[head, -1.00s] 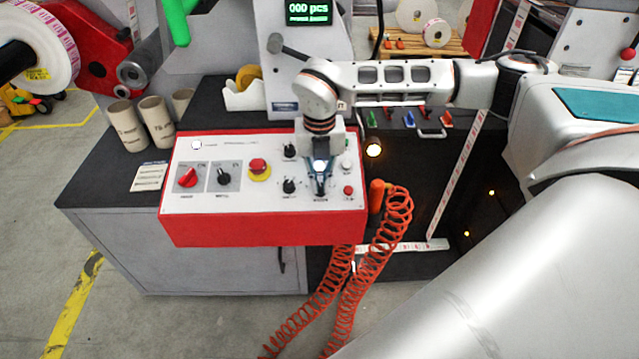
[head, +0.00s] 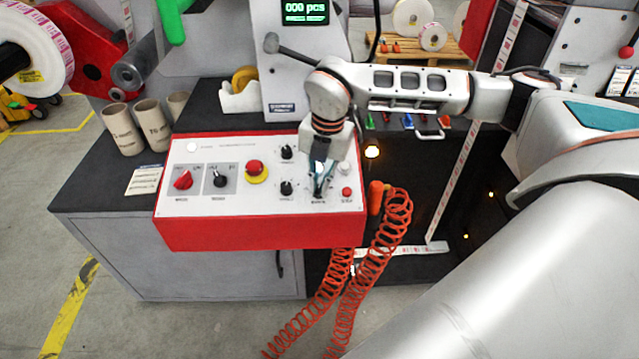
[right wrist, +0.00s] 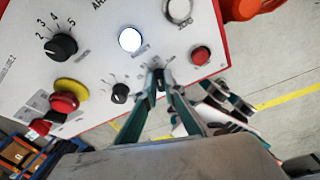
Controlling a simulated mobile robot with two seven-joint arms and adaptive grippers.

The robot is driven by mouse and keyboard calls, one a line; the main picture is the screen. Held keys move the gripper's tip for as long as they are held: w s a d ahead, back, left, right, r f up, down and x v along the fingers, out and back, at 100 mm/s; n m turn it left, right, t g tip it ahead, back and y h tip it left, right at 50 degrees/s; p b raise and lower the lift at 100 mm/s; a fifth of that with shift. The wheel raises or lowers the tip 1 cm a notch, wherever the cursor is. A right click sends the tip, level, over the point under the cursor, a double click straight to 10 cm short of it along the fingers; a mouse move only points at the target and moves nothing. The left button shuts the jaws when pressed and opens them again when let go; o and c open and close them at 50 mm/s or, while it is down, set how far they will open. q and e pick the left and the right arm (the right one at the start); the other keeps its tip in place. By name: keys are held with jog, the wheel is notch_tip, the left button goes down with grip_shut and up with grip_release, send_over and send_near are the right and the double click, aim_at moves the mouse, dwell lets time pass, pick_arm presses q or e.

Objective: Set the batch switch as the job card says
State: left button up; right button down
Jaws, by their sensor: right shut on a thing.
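My right gripper (head: 319,190) is shut on a small dark knob (right wrist: 160,76) at the lower right of the white-topped red control panel (head: 205,236). The fingers hide most of this knob in both views, so its pointer cannot be read. The label under it is too small to read surely; I take it for the batch switch. A white card (head: 143,180) lies on the bench left of the panel; its print is unreadable, and I cannot tell whether it is the job card. My left gripper is not in view.
Close by are a black knob (head: 286,187), a numbered black knob (right wrist: 62,46), a lit white button (right wrist: 130,40) and a red button (head: 346,192). A red emergency stop (head: 254,168) sits further left. A coiled orange hose (head: 397,210) hangs at the panel's right.

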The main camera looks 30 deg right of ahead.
jog(key=c, duration=2.1)
grip_release()
jog(key=shift+c, duration=0.2)
notch_tip(320, 180, up, 12)
jog(key=shift+s+d, duration=0.35)
jog(key=shift+s, duration=0.1)
jog(key=shift+f, duration=0.1)
